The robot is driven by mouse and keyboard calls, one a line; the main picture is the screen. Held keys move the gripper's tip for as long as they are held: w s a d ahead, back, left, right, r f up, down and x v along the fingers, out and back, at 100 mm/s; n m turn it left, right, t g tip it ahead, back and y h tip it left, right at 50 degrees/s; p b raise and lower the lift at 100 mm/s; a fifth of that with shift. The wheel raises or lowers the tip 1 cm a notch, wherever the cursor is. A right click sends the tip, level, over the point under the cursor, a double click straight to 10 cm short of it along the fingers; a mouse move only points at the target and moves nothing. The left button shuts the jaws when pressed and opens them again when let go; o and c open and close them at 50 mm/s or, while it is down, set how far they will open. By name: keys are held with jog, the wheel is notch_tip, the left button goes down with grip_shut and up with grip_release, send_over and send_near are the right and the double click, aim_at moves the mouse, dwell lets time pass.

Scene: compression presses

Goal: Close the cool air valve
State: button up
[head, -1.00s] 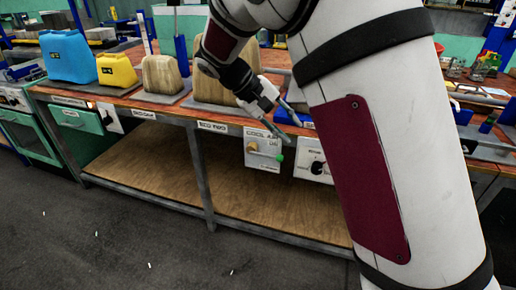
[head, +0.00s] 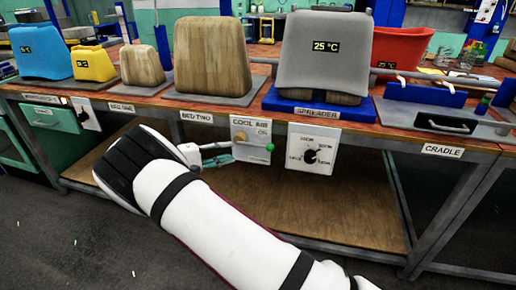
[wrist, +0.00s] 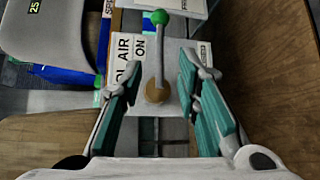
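The cool air valve is a white panel (head: 251,124) on the bench front, marked COOL AIR and ON. It has a brass hub and a lever pointing right to a green knob (head: 270,147). In the wrist view the brass hub (wrist: 157,91) lies between the fingers, and the green knob (wrist: 159,17) shows beyond the fingertips. My gripper (head: 222,153) is at the lower left of the panel in the head view. In the wrist view my gripper (wrist: 160,72) is open, with teal fingers on either side of the hub. I cannot tell whether a finger touches it.
A dial panel (head: 313,148) is right of the valve. A grey block reading 25 °C (head: 325,70) stands on the blue spreader base (head: 305,106) above. Several coloured and tan blocks line the bench to the left. A wooden lower shelf (head: 300,205) lies below.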

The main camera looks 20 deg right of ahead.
aim_at(256, 146)
jog(key=b+x, duration=0.1)
jog(key=x, duration=1.1)
jog(key=shift+d+b, duration=0.2)
jog(key=shift+b, duration=0.15)
grip_shut()
